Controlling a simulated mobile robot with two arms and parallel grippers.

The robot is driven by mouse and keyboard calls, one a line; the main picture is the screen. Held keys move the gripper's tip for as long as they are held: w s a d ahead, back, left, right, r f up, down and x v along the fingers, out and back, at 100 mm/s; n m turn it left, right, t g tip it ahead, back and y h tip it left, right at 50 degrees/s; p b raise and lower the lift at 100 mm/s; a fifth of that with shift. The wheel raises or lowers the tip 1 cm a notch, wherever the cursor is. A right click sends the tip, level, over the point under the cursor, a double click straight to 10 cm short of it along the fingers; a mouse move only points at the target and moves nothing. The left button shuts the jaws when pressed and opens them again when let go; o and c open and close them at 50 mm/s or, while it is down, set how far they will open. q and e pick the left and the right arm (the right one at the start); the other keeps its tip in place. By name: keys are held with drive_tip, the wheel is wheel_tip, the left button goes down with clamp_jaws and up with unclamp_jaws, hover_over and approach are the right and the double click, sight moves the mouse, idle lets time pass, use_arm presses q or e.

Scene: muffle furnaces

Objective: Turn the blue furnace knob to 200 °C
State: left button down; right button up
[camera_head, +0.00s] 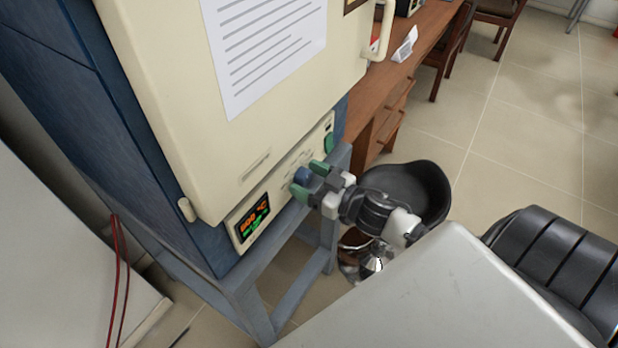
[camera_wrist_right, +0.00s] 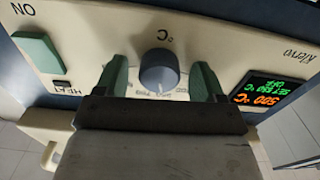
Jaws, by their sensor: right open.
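The blue furnace knob (camera_wrist_right: 159,70) is on the cream front panel and shows between my right gripper's green fingers in the right wrist view. In the head view the knob (camera_head: 302,175) is partly covered by that gripper. My right gripper (camera_head: 309,181) is open, with a finger on each side of the knob and a gap to each; I cannot tell how deep the fingers reach. The furnace display (camera_head: 254,217) is lit with orange and green figures; the orange one in the wrist view (camera_wrist_right: 262,99) seems to read 500 °C. My left gripper is not in view.
The cream furnace door (camera_head: 180,100) with a paper sheet is above the panel. A green switch (camera_wrist_right: 38,53) marked ON is on the panel. A grey stand (camera_head: 255,290) carries the furnace. A black stool (camera_head: 410,185) is behind my right arm. A wooden desk (camera_head: 425,40) stands beyond.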

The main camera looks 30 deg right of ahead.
drive_tip(key=c, duration=0.9)
drive_tip(key=n, duration=0.5)
drive_tip(key=shift+n+p, duration=0.3)
drive_tip(key=shift+p, duration=0.05)
drive_tip(key=n, duration=0.6)
drive_tip(key=shift+n, duration=0.3)
drive_tip(key=o, duration=0.9)
